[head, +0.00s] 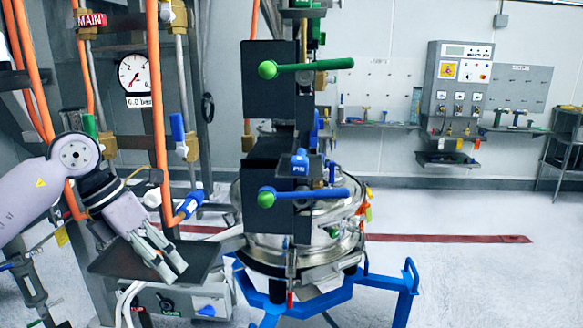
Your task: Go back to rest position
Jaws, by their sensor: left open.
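My left gripper (168,270) is in the lower left of the head view, with its fingers pointing down and to the right. It is open and I see nothing between its fingers. It is in front of a dark flat plate (112,262) by the pipe frame; I cannot tell whether it touches the plate. My right gripper is not in view. The round steel sifter (335,215) stands right of my left gripper on a blue stand (318,306). Dark panels with a green-handled lever (305,66) and a blue-handled lever (305,193) partly hide the sifter.
Orange hoses (157,95), a pressure gauge (134,73) and valves stand close around my left arm. A grey control box (458,80) and tool shelves are on the back wall. The floor (470,212) at the right is mostly clear, with a red strip (450,238) across it.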

